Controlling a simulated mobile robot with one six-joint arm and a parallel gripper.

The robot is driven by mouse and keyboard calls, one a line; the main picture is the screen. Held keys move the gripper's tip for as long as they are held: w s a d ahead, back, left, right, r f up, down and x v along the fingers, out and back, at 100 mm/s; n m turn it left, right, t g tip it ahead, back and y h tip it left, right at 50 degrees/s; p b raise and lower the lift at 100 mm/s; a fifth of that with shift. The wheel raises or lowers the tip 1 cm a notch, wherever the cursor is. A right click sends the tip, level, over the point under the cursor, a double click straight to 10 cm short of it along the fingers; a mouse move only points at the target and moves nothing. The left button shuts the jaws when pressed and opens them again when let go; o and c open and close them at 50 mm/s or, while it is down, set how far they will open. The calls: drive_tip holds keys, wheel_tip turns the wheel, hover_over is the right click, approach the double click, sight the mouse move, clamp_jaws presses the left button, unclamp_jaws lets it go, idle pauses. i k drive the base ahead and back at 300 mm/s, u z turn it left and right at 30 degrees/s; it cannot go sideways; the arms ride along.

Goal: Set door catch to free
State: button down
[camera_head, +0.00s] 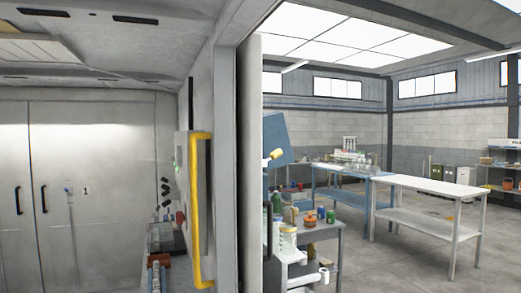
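No part that I can tell for certain as the door catch shows. The grey edge of what looks like an open door (248,170) stands upright by the door frame in the middle of the picture. A small yellow-ended knob or lever (275,155) sticks out just right of that edge, in front of a blue panel (279,135); I cannot tell what it belongs to or its setting. A large yellow grab handle (199,210) is on the wall left of the frame. My gripper is not in view.
Left, grey double doors (95,150) with black handles look shut. Equipment (165,238) stands along the wall beside them. Right, a grey cart (328,233) with bottles stands near the opening. Beyond are a blue bench (344,193), a white table (428,187) and open floor (390,265).

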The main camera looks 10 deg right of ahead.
sight(278, 152)
drive_tip(key=z, duration=0.1)
drive_tip(key=i, duration=0.95)
drive_tip(key=u, duration=0.45)
